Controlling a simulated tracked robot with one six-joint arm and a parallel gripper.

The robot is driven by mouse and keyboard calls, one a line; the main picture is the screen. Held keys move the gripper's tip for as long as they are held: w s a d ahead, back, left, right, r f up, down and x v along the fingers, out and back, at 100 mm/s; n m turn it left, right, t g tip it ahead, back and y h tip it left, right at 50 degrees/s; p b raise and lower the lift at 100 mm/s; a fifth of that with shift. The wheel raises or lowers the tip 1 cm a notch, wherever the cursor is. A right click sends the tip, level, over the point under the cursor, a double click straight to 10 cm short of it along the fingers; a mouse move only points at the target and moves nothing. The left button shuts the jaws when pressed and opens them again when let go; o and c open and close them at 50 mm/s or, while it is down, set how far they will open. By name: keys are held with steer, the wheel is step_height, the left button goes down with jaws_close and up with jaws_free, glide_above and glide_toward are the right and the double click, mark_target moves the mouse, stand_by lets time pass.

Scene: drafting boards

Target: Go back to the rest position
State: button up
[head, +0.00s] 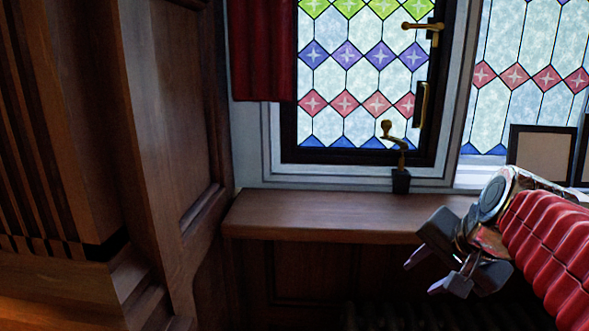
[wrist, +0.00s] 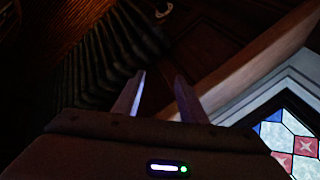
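My gripper (head: 424,277) is at the right of the head view, at the end of my red-sleeved arm, pointing down and to the left. It hangs in front of the wooden window sill (head: 300,221), with its fingertips just below the level of the sill's front edge. In the wrist view my gripper (wrist: 160,82) shows two fingers apart with nothing between them. It touches nothing that I can see.
A stained-glass window (head: 348,77) with brass handles stands behind the sill. Wood panelling (head: 170,110) closes the left side. A dark ribbed radiator (wrist: 105,60) shows beyond my fingers.

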steer(key=s+a+f+n, duration=0.4)
steer(key=s+f+n, duration=0.1)
steer(key=s, duration=0.2)
steer(key=s+a+f+n+g, duration=0.1)
steer(key=s+a+f+n, duration=0.3)
steer(key=s+f+n, duration=0.1)
steer(key=shift+s+f+h, duration=0.4)
steer(key=shift+s+f, duration=0.1)
steer(key=shift+s, duration=0.35)
